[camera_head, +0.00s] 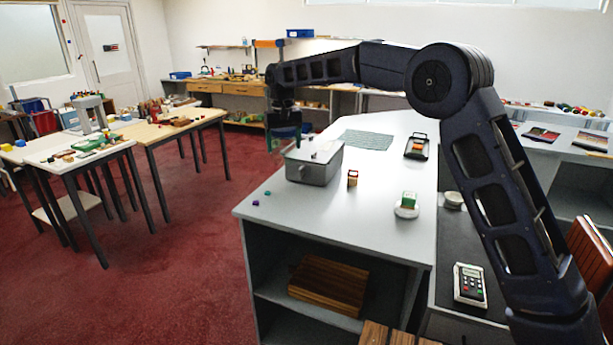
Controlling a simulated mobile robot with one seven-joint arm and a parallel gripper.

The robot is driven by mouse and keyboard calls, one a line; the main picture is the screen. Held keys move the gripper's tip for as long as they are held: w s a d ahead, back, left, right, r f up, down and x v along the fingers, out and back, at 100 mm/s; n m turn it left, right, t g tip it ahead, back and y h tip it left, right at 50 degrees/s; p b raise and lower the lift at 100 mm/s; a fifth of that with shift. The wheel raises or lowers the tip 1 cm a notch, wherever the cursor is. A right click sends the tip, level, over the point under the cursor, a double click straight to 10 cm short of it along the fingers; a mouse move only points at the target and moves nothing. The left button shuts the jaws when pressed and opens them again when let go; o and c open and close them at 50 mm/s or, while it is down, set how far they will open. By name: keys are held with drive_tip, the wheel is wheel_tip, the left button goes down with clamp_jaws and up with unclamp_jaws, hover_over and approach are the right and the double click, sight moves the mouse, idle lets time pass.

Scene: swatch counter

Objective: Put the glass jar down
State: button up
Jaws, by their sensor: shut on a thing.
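My gripper (283,122) hangs at the end of my arm, left of the middle of the picture. It is shut on the glass jar (286,132), which shows only as a small, dark greenish, see-through shape below the fingers. The jar appears to be in front of or above the left end of the grey counter (270,196), near the grey lidded box (318,168). I cannot tell from this view how high it is above any surface or whether it touches the box.
On the counter are a small wooden block (352,178), a white dish with a green-and-white item (408,203), a black tray (417,147), a green mat (366,140) and two small coloured pieces. Bare counter lies between them. Worktables (152,134) stand at the left.

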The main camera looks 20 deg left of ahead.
drive_tip(key=d, duration=2.5)
drive_tip(key=f, duration=1.9)
drive_tip(key=shift+w+f, duration=0.25)
drive_tip(key=shift+w, duration=0.15)
drive_tip(key=shift+f, duration=0.1)
drive_tip(key=o, duration=1.2)
